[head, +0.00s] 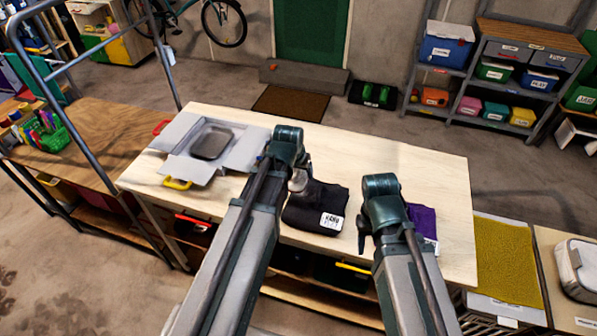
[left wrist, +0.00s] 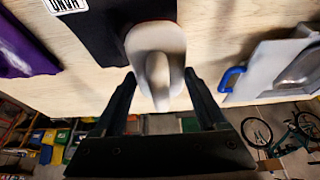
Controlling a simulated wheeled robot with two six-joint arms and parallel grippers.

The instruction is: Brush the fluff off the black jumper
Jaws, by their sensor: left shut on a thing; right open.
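The black jumper (head: 316,207) lies folded on the pale wooden table, with a white label at its lower right corner. It also shows in the left wrist view (left wrist: 104,30), partly hidden by the held thing. I cannot make out fluff on it. My left gripper (head: 299,178) is shut on a pale, rounded brush-like thing (left wrist: 155,42), its handle between the fingers (left wrist: 158,88). The brush is over the jumper's upper left edge; I cannot tell whether it touches. My right gripper (head: 363,232) is right of the jumper, largely hidden by its own arm, and open.
A folded purple cloth (head: 423,222) lies right of the jumper, partly behind my right arm. An open grey-white box (head: 244,150) with a dark grey tray-like piece (head: 211,143) stands on the table's left. The table (head: 400,160) is clear at the back right.

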